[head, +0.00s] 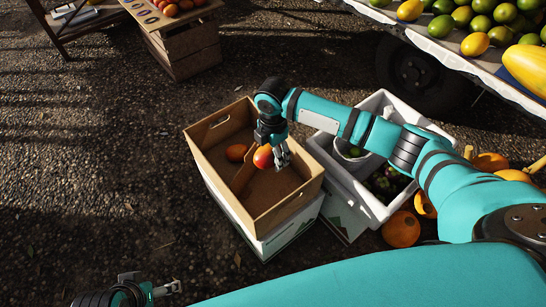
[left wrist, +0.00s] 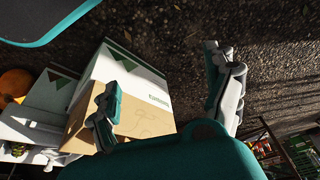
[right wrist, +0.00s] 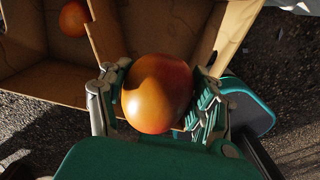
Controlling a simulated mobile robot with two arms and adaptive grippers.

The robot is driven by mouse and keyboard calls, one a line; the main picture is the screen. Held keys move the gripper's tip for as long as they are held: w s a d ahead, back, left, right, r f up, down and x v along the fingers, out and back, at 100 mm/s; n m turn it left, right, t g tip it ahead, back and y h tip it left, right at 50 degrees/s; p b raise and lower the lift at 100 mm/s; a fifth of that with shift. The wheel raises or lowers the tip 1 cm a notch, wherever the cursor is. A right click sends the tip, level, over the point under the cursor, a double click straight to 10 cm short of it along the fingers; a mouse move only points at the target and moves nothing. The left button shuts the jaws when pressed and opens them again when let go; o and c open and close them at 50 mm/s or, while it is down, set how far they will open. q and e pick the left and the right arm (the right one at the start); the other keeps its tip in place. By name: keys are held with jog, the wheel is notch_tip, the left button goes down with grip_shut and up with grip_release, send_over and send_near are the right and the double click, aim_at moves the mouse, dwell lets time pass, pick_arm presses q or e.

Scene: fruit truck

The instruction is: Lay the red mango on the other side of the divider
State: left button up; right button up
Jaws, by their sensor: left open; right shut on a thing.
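The red mango (head: 263,157) is held by my right gripper (head: 279,156) over the cardboard box (head: 265,219). In the right wrist view the mango (right wrist: 157,93) sits between both fingers and looks orange-red. The box's divider (head: 243,176) stands just left of the held mango; it also shows in the right wrist view (right wrist: 104,38). A second orange-red fruit (head: 236,152) lies in the compartment left of the divider. I cannot tell how high the held mango is above the floor. My left gripper (head: 150,285) is open and empty, away from the box.
The cardboard box rests on a white carton (head: 264,247). A white crate (head: 381,214) with dark fruit stands right of it, under my right arm. Pumpkins (head: 401,229) lie beside it. A wooden stand (head: 183,50) and a fruit truck (head: 450,55) are behind. Ground at left is clear.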

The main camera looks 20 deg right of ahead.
jog(key=shift+f+b, duration=1.6)
jog(key=shift+b, duration=0.15)
pick_arm(q)
jog(key=w+d+r+t+h+b, duration=0.2)
jog(key=w+d+r+t, duration=0.1)
jog(key=w+r+t, duration=0.4)
jog(key=w+d+r+t+h+b, duration=0.25)
jog(key=w+r+t, duration=0.35)
jog(key=w, duration=0.3)
pick_arm(e)
notch_tip(320, 180, down, 11)
jog(key=shift+r, duration=0.1)
jog(key=shift+f, duration=0.6)
notch_tip(320, 180, down, 2)
jog(key=shift+f+b, duration=0.15)
jog(key=shift+b, duration=0.55)
pick_arm(q)
jog(key=s+d+r+m+t+h, duration=0.1)
jog(key=s+r+t, duration=0.3)
jog(key=r+t, duration=0.5)
jog(key=shift+s+d+r+h+b, duration=0.15)
jog(key=shift+d+r+h+b, duration=0.25)
jog(key=shift+r, duration=1.65)
pick_arm(e)
jog(key=shift+f, duration=0.9)
pick_arm(q)
jog(key=shift+a, duration=0.1)
